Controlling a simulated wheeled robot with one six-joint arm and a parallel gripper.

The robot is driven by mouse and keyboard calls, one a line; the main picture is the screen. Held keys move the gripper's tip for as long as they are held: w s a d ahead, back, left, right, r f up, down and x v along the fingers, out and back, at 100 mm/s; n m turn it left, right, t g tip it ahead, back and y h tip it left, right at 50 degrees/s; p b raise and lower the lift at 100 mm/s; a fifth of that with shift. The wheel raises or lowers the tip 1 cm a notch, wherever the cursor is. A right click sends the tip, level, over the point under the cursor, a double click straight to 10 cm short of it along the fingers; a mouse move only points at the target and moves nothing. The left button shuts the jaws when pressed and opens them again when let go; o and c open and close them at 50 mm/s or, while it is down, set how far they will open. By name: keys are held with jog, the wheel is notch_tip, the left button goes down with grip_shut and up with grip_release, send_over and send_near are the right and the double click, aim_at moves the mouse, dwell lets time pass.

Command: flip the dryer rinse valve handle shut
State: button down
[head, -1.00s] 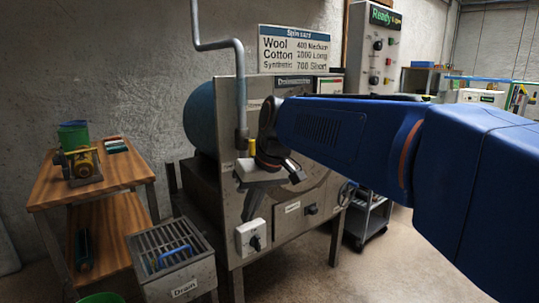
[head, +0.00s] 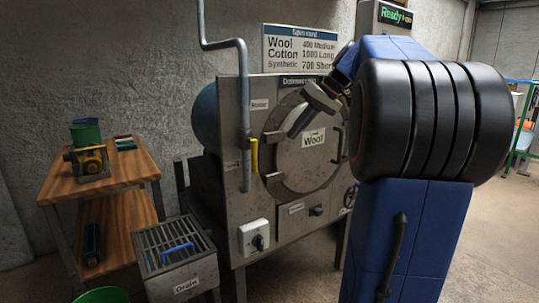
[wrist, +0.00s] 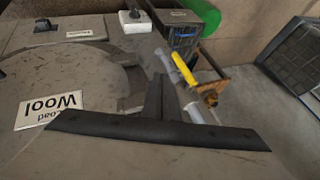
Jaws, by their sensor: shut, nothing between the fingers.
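The rinse valve's yellow handle (head: 254,155) is on the vertical grey pipe (head: 243,110) at the dryer's front left. It points along the pipe, close beside it. In the wrist view the yellow handle (wrist: 183,68) also lies roughly along the pipe, beyond my fingertips. My gripper (head: 295,131) is to the right of the handle, in front of the round door, apart from the handle. Its dark fingers (wrist: 158,82) are together with nothing between them.
The dryer door (head: 312,155) carries a "Wool" label. A white switch box (head: 254,238) is below the pipe. The drain box (head: 176,250) holds a blue-handled item on its grate. A wooden cart (head: 130,165) stands at the left.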

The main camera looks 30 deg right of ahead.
jog(key=shift+d+r, duration=0.1)
jog(key=shift+d, duration=0.15)
jog(key=w+a+f, duration=0.5)
jog(key=a+f, duration=0.3)
dwell(0.6)
